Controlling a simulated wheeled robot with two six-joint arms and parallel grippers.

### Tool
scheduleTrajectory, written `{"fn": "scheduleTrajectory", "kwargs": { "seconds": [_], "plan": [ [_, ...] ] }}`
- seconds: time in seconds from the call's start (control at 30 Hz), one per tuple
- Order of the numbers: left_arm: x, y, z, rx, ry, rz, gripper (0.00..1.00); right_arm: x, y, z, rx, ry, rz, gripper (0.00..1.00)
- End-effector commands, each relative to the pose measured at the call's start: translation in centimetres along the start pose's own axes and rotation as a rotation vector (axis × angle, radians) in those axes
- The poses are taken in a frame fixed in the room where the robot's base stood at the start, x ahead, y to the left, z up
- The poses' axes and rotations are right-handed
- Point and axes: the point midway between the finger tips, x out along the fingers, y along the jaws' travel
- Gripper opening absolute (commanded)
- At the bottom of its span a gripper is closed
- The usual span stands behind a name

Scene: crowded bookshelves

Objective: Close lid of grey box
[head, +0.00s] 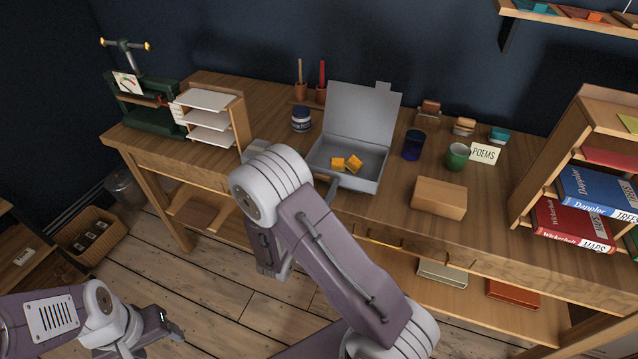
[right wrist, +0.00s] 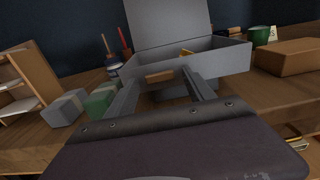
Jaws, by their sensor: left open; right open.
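The grey box (head: 355,182) stands on the wooden desk with its lid (head: 361,113) raised at the back, leaning slightly backward. Two orange-yellow pieces (head: 354,163) lie inside it. In the right wrist view the box's front wall (right wrist: 219,67) faces me and the lid (right wrist: 168,22) rises behind it. My right gripper (right wrist: 158,90) is open and empty, low in front of the box; whether it touches the box is unclear. In the head view my right arm hides most of that gripper. My left gripper (head: 162,330) is open and empty, low over the floor at lower left.
A blue jar (head: 301,119) stands left of the box. A dark blue cup (head: 413,145), a green mug (head: 457,156) and a brown block (head: 439,198) are to its right. Grey (right wrist: 65,108) and green (right wrist: 101,100) blocks sit left of my right gripper. A bookshelf (head: 569,150) closes the right end.

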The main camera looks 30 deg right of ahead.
Motion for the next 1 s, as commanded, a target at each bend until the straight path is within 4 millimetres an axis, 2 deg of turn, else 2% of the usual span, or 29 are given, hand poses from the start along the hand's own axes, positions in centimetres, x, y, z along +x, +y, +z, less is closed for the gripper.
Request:
{"fn": "scheduleTrajectory", "kwargs": {
  "seconds": [0.03, 0.07, 0.27, 0.47, 0.6, 0.73, 0.83, 1.0],
  "plan": [
    [0.0, 0.0, 0.0, 0.0, 0.0, 0.0, 0.62, 0.0, 0.0, 0.0, 0.0, 0.0, 0.0, 0.62],
    [0.0, 0.0, 0.0, 0.0, 0.0, 0.0, 0.62, 0.0, 0.0, 0.0, 0.0, 0.0, 0.0, 0.56],
    [0.0, 0.0, 0.0, 0.0, 0.0, 0.0, 0.62, 0.0, 0.0, 0.0, 0.0, 0.0, 0.0, 0.01],
    [-0.3, 0.0, 0.0, 0.0, 0.0, 0.0, 0.62, 0.0, 0.0, 0.1, -0.013, 0.0, 0.0, 0.0],
    [-2.7, 0.1, -0.3, 0.0, 0.0, 0.0, 0.62, -0.1, -0.1, 0.8, -0.203, 0.003, 0.0, 0.0],
    [-4.2, 0.1, -0.5, 0.0, 0.001, 0.0, 0.62, -0.1, -0.2, 0.6, -0.389, 0.002, 0.0, 0.0],
    [-4.4, 0.1, -0.5, 0.0, 0.0, 0.0, 0.62, 0.0, -0.2, 0.3, -0.459, 0.001, 0.0, 0.0],
    [-4.2, 0.1, -0.4, 0.0, 0.0, 0.0, 0.62, 0.0, -0.1, 0.1, -0.469, -0.001, -0.001, 0.0]
  ]
}}
